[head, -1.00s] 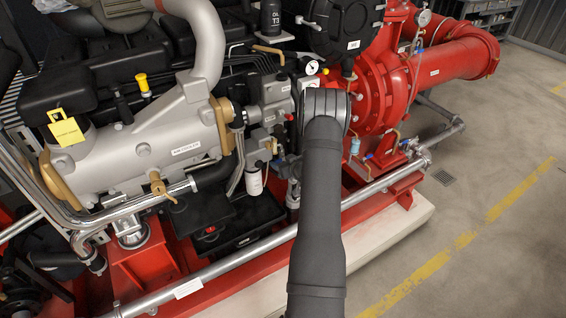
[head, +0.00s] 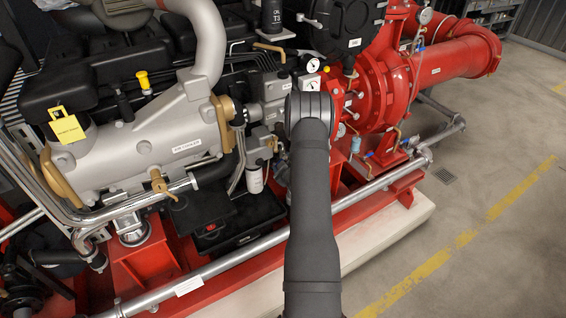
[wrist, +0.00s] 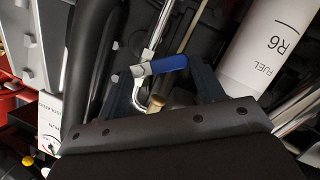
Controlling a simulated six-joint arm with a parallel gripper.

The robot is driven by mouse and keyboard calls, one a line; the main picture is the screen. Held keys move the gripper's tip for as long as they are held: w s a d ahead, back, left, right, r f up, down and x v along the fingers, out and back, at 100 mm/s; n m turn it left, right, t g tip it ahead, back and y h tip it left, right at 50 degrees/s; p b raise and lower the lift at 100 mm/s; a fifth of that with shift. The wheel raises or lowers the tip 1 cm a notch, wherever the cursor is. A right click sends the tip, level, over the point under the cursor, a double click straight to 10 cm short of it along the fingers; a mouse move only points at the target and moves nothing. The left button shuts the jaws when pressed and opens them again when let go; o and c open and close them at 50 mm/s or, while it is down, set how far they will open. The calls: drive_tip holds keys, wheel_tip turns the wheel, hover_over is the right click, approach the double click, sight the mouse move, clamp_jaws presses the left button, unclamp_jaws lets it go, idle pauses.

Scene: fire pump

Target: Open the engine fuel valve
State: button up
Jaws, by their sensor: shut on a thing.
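A small valve lever with a blue handle (wrist: 159,65) shows in the wrist view, on thin metal pipework beside a white cylinder marked FUEL R6 (wrist: 265,45). My gripper (wrist: 165,82) has one dark finger on each side of the blue handle and is shut on it. A brass-coloured fitting (wrist: 156,103) lies just below the lever, partly covered by the gripper body. In the head view my arm hides the gripper and the blue lever. A white filter (head: 254,180) is visible left of my arm there.
The grey air cooler (head: 178,145) and its pipes fill the left side. Red pump piping (head: 440,65) stands at the right. A dark hose (wrist: 92,60) and metal tubes run close to the gripper. Open floor (head: 480,220) lies at the right.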

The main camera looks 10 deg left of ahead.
drive_tip(key=n+t, duration=0.1)
drive_tip(key=n, duration=0.1)
drive_tip(key=f+n+t, duration=0.1)
drive_tip(key=n, duration=0.2)
drive_tip(key=d+f+n+t, duration=0.1)
drive_tip(key=n+t, duration=0.1)
drive_tip(key=n, duration=0.1)
drive_tip(key=shift+w+f, duration=0.1)
drive_tip(key=shift+w, duration=0.3)
drive_tip(key=shift+n, duration=0.4)
drive_tip(key=o, duration=1)
drive_tip(key=v, duration=1.7)
drive_tip(key=shift+s+a, duration=0.15)
drive_tip(key=shift+s, duration=0.1)
drive_tip(key=shift+w, duration=0.1)
